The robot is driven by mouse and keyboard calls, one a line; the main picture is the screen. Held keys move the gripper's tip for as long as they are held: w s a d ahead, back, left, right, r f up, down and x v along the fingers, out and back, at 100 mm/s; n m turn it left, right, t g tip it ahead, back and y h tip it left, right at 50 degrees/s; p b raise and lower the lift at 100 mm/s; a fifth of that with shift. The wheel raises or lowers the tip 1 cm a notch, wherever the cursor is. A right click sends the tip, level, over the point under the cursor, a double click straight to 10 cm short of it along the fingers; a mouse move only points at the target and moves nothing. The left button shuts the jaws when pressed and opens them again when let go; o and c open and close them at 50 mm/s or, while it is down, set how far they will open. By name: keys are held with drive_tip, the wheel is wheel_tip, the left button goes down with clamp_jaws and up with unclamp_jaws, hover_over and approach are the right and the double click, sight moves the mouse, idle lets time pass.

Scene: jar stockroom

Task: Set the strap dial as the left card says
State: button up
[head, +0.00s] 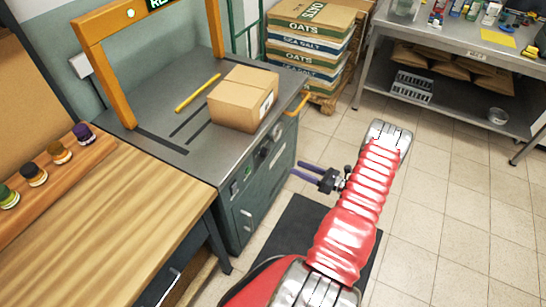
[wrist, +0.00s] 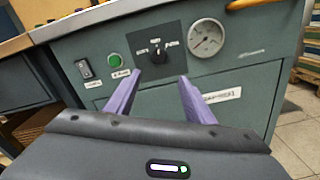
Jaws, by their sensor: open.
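The strap dial (wrist: 158,51) is a black knob on a dark plate in the wrist view, with small labels around its upper side; the labels and the pointer are too small to read surely. It sits on the front panel of the grey-green strapping machine (head: 262,190). My gripper (wrist: 160,76) is open, its two purple fingers pointing toward the panel on either side below the dial, with nothing between them. In the head view my gripper (head: 298,170) is in front of the machine, apart from it. No readable card shows in either view.
Beside the dial are a round gauge (wrist: 207,38), a green button (wrist: 115,61) and a black switch (wrist: 85,69). A wooden bench (head: 100,230) stands left; open floor lies right.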

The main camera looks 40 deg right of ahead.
sight(268, 154)
drive_tip(key=n, duration=0.4)
drive_tip(key=shift+d+r+n, duration=0.1)
drive_tip(key=shift+r+n, duration=0.1)
drive_tip(key=shift+n, duration=0.1)
drive_tip(key=shift+w, duration=0.1)
drive_tip(key=x, duration=1.3)
drive_tip(key=shift+w+a+r, duration=0.15)
drive_tip(key=shift+w+a, duration=0.1)
drive_tip(key=shift+w, duration=0.05)
drive_tip(key=shift+c, duration=0.5)
drive_tip(key=c, duration=1)
